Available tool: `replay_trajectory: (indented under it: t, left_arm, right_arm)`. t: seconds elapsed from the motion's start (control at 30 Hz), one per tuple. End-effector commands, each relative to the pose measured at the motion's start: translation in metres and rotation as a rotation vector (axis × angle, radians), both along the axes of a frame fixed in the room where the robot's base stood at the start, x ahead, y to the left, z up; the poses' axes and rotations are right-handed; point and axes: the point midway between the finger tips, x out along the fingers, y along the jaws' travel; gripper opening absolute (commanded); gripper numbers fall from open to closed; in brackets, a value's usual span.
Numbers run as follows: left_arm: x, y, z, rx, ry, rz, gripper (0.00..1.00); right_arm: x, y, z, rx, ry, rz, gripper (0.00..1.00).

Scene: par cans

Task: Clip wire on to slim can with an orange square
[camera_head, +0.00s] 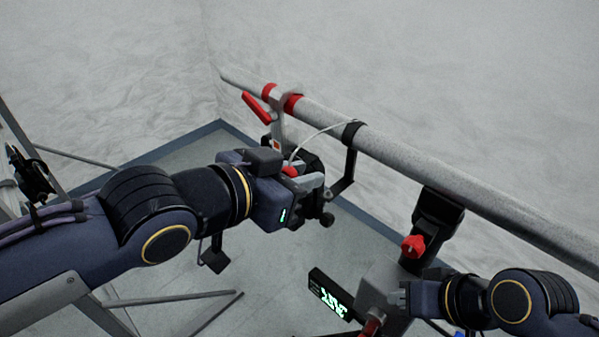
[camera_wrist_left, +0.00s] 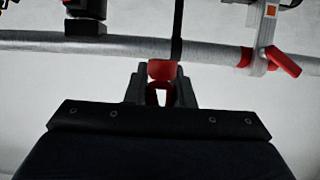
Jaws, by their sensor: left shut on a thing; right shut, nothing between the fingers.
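My left gripper (camera_head: 308,182) is shut on a red clip (camera_head: 289,171), which also shows between its fingertips in the left wrist view (camera_wrist_left: 162,70). A thin pale wire (camera_head: 318,131) arcs from near the clip up towards the bar. A grey clamp bracket (camera_head: 279,127) with a small orange square (camera_head: 276,146) hangs from the bar; the square also shows at upper right in the left wrist view (camera_wrist_left: 270,11). The can below it is largely hidden behind my left gripper. My right gripper (camera_head: 398,298) is shut and empty at lower right, near a grey block.
A long grey bar (camera_head: 440,170) with red bands (camera_head: 291,103) runs diagonally over the scene. A red lever (camera_head: 256,107) sticks out beside the bracket. A black strap (camera_head: 349,150) and a black clamp with a red knob (camera_head: 413,246) hang further right. A lit display (camera_head: 331,296) is below.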

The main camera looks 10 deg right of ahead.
Motion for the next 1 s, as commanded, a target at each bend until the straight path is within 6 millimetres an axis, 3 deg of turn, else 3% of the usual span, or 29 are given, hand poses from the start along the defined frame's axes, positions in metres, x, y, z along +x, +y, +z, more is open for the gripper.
replay_trajectory:
  t: [1.0]
  left_arm:
    - [0.0,0.0,-0.026,-0.001,-0.001,0.0,0.0]
  right_arm:
    - [0.0,0.0,-0.027,0.0,0.0,0.0,0.0]
